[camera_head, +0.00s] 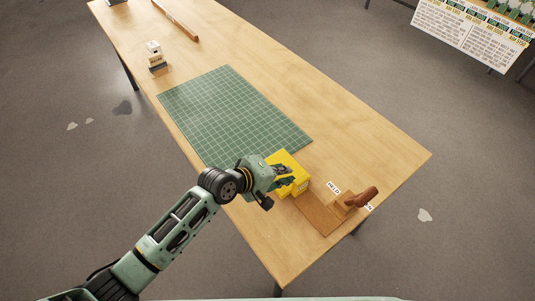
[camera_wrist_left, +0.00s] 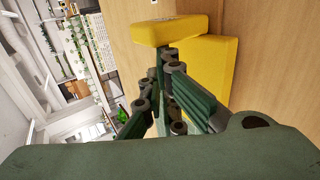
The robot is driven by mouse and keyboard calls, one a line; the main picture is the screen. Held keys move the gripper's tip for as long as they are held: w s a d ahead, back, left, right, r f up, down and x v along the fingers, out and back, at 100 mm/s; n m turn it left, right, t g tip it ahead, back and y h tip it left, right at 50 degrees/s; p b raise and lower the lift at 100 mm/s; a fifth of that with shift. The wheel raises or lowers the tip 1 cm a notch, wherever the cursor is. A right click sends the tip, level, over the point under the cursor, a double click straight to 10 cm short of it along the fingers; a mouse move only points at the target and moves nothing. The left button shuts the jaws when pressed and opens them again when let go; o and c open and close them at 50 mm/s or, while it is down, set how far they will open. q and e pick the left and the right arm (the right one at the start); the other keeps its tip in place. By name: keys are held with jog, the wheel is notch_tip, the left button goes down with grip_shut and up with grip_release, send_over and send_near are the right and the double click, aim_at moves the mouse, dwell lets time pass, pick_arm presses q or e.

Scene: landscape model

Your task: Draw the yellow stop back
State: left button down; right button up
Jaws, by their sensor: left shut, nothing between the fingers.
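The yellow stop (camera_head: 288,157) sits on the wooden table near its front end, by the near corner of the green mat. In the left wrist view the stop shows as a wide yellow part (camera_wrist_left: 212,70) with a second yellow part (camera_wrist_left: 165,31) across it. My left gripper (camera_head: 287,178) reaches in from the left and is over or against the stop. Its fingers (camera_wrist_left: 168,55) are shut with nothing between them, and their tips are close to the stop. I cannot tell whether they touch. My right gripper is not in view.
A brown wooden board (camera_head: 318,214) with a brown handle-like piece (camera_head: 362,197) and a small white label (camera_head: 333,187) lies right of the stop. A green gridded mat (camera_head: 235,115) covers mid-table. A small stack (camera_head: 156,58) and a wooden bar (camera_head: 175,19) stand farther back.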

aim_at(290, 190)
pick_arm(q)
jog(key=shift+s+d+p, duration=0.55)
jog(key=shift+s+p, duration=0.05)
jog(key=shift+s, duration=0.15)
jog(key=shift+s+d+p, duration=0.55)
jog(key=shift+s+p, duration=0.05)
jog(key=shift+s, duration=0.1)
jog(key=shift+w+a, duration=0.1)
jog(key=shift+w+a+b, duration=0.4)
jog(key=shift+w+a, duration=0.3)
jog(key=shift+w, duration=0.25)
notch_tip(290, 190, up, 9)
jog(key=p, duration=0.9)
